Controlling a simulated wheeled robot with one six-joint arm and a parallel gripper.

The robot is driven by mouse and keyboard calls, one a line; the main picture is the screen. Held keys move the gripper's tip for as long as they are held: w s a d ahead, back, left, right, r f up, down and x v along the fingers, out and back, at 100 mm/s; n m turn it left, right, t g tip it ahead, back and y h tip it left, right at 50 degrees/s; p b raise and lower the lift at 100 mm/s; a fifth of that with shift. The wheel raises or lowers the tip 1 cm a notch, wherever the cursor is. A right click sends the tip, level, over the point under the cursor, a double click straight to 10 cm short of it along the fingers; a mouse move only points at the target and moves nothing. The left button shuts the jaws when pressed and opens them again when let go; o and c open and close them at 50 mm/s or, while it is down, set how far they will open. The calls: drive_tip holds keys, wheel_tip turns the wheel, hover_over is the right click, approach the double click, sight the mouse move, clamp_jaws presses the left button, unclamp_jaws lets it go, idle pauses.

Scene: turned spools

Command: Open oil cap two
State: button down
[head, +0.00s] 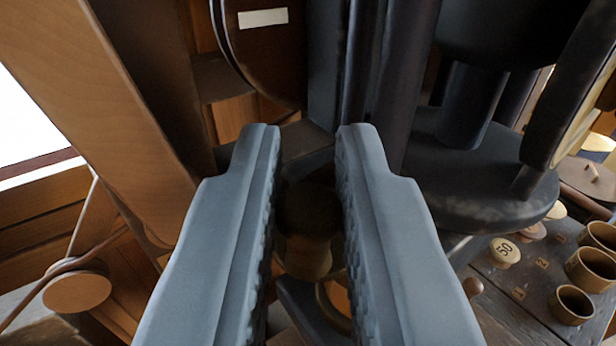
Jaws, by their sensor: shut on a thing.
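My gripper (307,140) points forward in the middle of the head view, its two grey fingers with ribbed inner faces. Between them sits a small round wooden cap (306,225), dark on top and lighter brown below, and the fingers are shut on it. The cap is in deep shadow and I see no number on it, so I cannot tell by marking whether it is oil cap two. Below it shows a brass-coloured curved rim (333,300), partly hidden by the right finger.
A dark machine with columns and a round base (470,190) stands close on the right. A thick wooden beam (110,110) slants down on the left.

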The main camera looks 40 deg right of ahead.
drive_tip(key=shift+w+a+m+g+h, duration=0.15)
drive_tip(key=shift+w+m+g+h, duration=0.1)
drive_tip(key=shift+m+g+h, duration=0.5)
drive_tip(key=shift+w+a+m+g+h, duration=0.1)
drive_tip(key=shift+w+m+g+h, duration=0.15)
drive_tip(key=shift+m+g+h, duration=0.55)
drive_tip(key=shift+w+a+m+g+h, duration=0.15)
drive_tip(key=shift+w+m+g+h, duration=0.1)
drive_tip(key=shift+m+g+h, duration=0.5)
drive_tip(key=shift+g+h, duration=0.3)
drive_tip(key=shift+g, duration=0.3)
drive_tip(key=c, duration=1.5)
unclamp_jaws()
drive_tip(key=shift+o, duration=0.2)
drive_tip(key=v, duration=1.7)
